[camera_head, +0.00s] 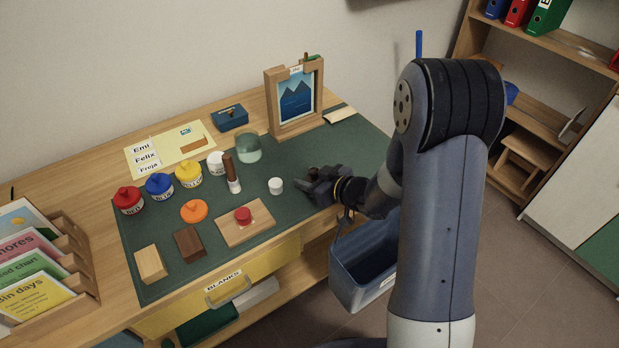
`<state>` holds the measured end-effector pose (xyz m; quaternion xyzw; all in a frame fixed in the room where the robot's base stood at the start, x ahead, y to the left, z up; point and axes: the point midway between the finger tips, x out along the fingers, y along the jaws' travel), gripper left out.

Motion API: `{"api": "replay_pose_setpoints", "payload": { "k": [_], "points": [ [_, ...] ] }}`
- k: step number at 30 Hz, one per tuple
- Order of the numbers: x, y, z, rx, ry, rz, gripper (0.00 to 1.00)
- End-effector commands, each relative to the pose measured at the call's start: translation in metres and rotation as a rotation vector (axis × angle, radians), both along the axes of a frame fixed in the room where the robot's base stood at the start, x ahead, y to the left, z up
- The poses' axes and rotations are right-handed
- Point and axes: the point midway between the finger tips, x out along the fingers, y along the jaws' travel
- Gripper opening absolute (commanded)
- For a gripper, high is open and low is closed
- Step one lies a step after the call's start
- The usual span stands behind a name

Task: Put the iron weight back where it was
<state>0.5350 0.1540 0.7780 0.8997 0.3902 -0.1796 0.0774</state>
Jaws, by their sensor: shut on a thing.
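My gripper (313,183) is low over the right part of the dark green mat (345,150), reaching in from the right. It is shut on a small dark thing, which looks like the iron weight; it is hard to tell apart from the dark fingers, and its outline is mostly hidden. A small white cylinder (276,186) stands on the mat just left of my gripper, apart from it. No other dark metal weight shows on the desk.
A picture frame (272,108) stands behind. A blue-grey bin (345,282) is below the desk's right front edge.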

Motion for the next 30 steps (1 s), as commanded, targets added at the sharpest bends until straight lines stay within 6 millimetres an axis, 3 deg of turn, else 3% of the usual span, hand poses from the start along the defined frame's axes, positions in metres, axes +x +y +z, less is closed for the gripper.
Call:
{"api": "replay_pose_setpoints", "payload": {
  "k": [2, 3, 10, 21, 30],
  "points": [
    [0.0, 0.0, -0.003, 0.001, -0.002, 0.0, 0.0],
    [0.0, 0.0, -0.003, 0.0, 0.0, 0.0, 0.43],
    [0.0, 0.0, -0.003, -0.001, 0.001, 0.0, 0.62],
    [-0.001, -0.002, 0.003, 0.0, 0.0, -0.001, 0.62],
    [-0.04, -0.045, 0.027, -0.001, -0.001, -0.006, 0.62]
  ]
}}
